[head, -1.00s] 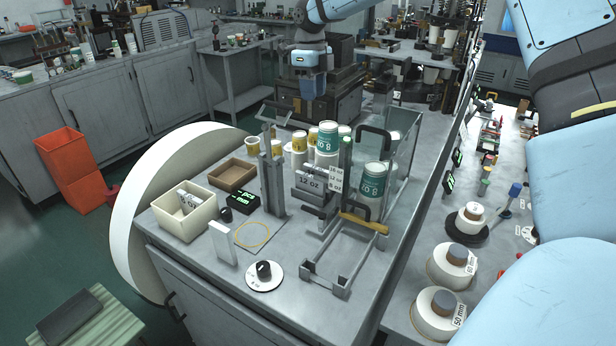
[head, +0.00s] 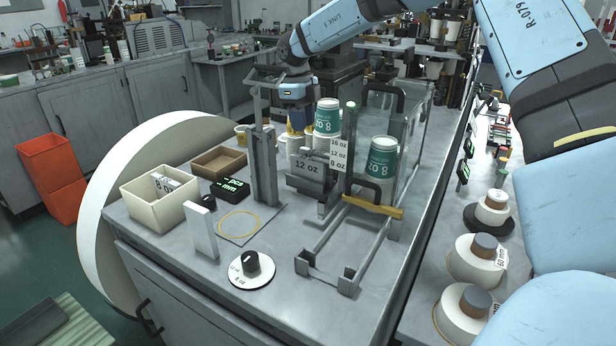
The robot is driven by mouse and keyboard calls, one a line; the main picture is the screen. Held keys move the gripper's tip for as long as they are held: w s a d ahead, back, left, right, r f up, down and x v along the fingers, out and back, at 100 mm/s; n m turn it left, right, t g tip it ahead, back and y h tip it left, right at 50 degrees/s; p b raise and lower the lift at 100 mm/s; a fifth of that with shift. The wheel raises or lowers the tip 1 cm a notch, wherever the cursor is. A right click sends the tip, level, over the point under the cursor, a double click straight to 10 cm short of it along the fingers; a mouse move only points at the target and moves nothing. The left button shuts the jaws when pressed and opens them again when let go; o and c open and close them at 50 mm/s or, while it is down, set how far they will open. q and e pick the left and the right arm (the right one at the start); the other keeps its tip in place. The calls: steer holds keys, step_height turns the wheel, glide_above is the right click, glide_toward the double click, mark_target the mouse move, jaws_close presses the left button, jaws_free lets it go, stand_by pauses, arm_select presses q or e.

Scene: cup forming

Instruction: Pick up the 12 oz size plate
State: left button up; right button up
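A grey plate marked "12 oz" (head: 308,166) sits upright on the cup-forming stand, in front of the stacked cups. My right gripper (head: 298,126) reaches in from the upper right, pointing down, above and behind the plate, near the cup stacks. It does not appear to touch the plate. Its fingertips are small and partly lost against the cups, so their opening is unclear. A white bin (head: 155,213) at the left holds small marked plates (head: 165,184); their labels are hard to read. My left gripper is out of view.
Stacks of green-and-white cups (head: 381,158) stand by a clear guard (head: 412,120). A grey upright post (head: 263,165), a brown tray (head: 219,162) and a dial (head: 251,268) are on the bench. A size sign (head: 339,154) stands beside the plate.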

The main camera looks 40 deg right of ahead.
mark_target(308, 158)
steer(key=f, duration=0.5)
steer(key=shift+s+d+f, duration=0.2)
steer(key=shift+f, duration=0.05)
steer(key=shift+s+f, duration=0.15)
steer(key=shift+f, duration=0.2)
steer(key=f, duration=0.4)
steer(key=shift+s+d+f, duration=0.15)
steer(key=shift+s+f, duration=0.1)
steer(key=shift+f, duration=0.1)
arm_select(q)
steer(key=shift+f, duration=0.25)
arm_select(e)
steer(key=shift+r, duration=0.1)
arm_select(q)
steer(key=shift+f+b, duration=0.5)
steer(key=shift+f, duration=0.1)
arm_select(e)
steer(key=shift+f, duration=0.3)
jaws_close()
